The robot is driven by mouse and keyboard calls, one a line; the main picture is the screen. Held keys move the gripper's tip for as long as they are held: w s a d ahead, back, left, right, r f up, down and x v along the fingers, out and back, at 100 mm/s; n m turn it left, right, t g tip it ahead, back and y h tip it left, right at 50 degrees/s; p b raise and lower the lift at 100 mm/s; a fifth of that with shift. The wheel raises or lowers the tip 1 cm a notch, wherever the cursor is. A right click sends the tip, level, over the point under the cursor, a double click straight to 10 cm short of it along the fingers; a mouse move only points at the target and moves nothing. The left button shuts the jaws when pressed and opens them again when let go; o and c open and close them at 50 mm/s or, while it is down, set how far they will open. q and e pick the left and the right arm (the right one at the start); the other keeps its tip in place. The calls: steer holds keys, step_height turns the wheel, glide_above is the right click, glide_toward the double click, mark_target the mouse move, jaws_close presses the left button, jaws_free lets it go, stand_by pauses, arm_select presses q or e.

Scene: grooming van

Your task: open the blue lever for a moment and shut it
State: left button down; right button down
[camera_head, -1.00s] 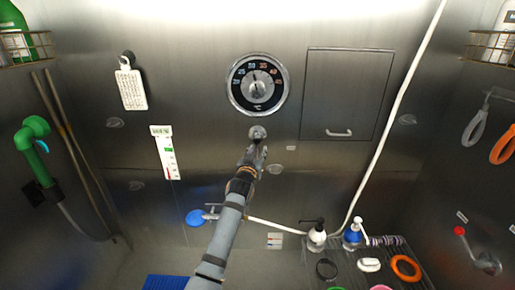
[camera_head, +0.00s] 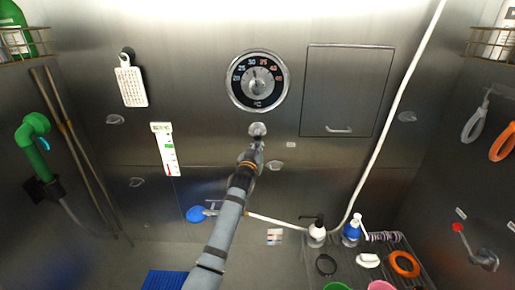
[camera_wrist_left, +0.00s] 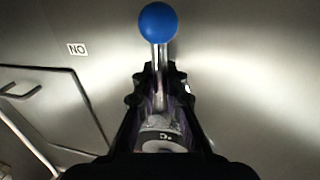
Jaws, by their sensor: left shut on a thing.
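The blue lever shows in the left wrist view as a round blue ball (camera_wrist_left: 158,22) on a thin metal stem. The stem runs between the fingers of my left gripper (camera_wrist_left: 160,85), which is shut on it. In the head view my left gripper (camera_head: 252,150) is at the back wall, just under a round metal mount (camera_head: 258,130). The ball is hidden there behind the gripper and arm. My right gripper shows in neither view.
A round temperature dial (camera_head: 258,80) is above the gripper, with a flat hatch (camera_head: 347,90) to its right. A blue round knob (camera_head: 196,215) is at lower left. Pump bottles (camera_head: 317,233) stand on a rack at lower right. A white hose crosses the wall at right.

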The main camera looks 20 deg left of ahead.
arm_select(q)
steer(key=shift+w+d+f+b, duration=0.15)
steer(key=shift+f+b, duration=0.1)
steer(key=shift+b, duration=0.4)
steer(key=n+b, duration=0.2)
steer(key=b, duration=0.1)
steer(key=d+n+b, duration=0.1)
steer(key=n+b, duration=0.1)
steer(key=b, duration=0.2)
steer(key=d+n+t+b, duration=0.1)
steer(key=n+b, duration=0.2)
steer(key=b, duration=0.1)
steer(key=shift+w+y, duration=0.35)
steer(key=shift+y, duration=0.05)
steer(key=shift+d+r+n+b, duration=0.2)
steer(key=shift+r+n+b, duration=0.05)
steer(key=shift+n+b, duration=0.4)
steer(key=shift+d+r+n+b, duration=0.2)
steer(key=shift+n+b, duration=0.35)
steer(key=shift+b, duration=0.2)
steer(key=c, duration=1.5)
jaws_free()
steer(key=shift+s+r, duration=0.1)
steer(key=shift+r, duration=0.15)
steer(key=shift+o, duration=0.4)
steer(key=shift+r, duration=0.15)
steer(key=shift+s, duration=0.1)
